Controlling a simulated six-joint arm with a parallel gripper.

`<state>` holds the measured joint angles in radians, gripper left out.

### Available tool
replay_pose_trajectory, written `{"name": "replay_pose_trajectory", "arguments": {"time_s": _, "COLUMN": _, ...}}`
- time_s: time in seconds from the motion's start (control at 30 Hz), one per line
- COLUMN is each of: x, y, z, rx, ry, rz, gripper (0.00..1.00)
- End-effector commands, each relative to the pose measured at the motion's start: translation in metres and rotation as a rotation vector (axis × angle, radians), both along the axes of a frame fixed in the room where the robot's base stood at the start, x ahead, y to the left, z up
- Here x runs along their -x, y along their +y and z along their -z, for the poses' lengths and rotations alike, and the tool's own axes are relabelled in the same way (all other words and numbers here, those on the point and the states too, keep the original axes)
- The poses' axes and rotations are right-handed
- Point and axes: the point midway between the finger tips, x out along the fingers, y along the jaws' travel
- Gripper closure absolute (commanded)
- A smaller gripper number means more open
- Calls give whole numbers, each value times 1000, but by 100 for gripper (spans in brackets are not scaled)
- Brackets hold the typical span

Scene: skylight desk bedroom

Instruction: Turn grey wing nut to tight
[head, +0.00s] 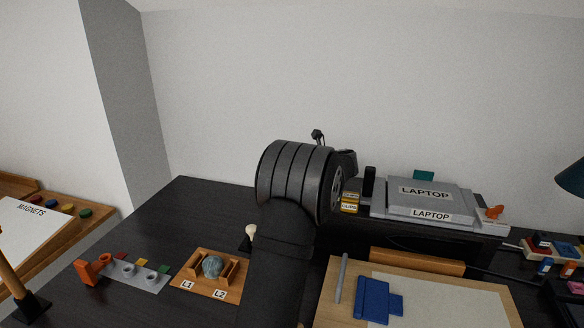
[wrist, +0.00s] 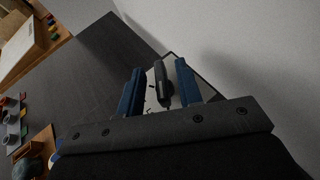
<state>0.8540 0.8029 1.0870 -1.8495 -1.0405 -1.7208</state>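In the wrist view my gripper (wrist: 160,82) has two blue fingers spread apart. Between them stands a dark grey upright piece (wrist: 162,88), which looks like the wing nut, seen edge-on. A gap shows between it and the left finger; the right finger is close to it, and I cannot tell whether they touch. Behind it lies a pale plate (wrist: 181,103) with small dark marks, too small to read. In the head view my arm hides the wing nut, the plate and the fingers.
A laptop stack (head: 428,190) sits right of my arm. A wooden tray (head: 207,285) marked L1 and L2 and a grey plate with pegs (head: 130,278) lie at left. A wooden board (head: 440,305) with a blue clip (head: 374,300) lies at front right. The dark desktop (wrist: 90,75) left of the fingers is clear.

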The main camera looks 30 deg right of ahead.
Motion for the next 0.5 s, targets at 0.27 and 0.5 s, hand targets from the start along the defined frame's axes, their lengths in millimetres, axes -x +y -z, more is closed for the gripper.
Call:
{"name": "replay_pose_trajectory", "arguments": {"time_s": 0.27, "x": -10, "y": 2, "z": 4, "rx": 0, "ry": 0, "rz": 1, "gripper": 67}}
{"name": "replay_pose_trajectory", "arguments": {"time_s": 0.5, "x": -9, "y": 2, "z": 4, "rx": 0, "ry": 0, "rz": 1, "gripper": 85}}
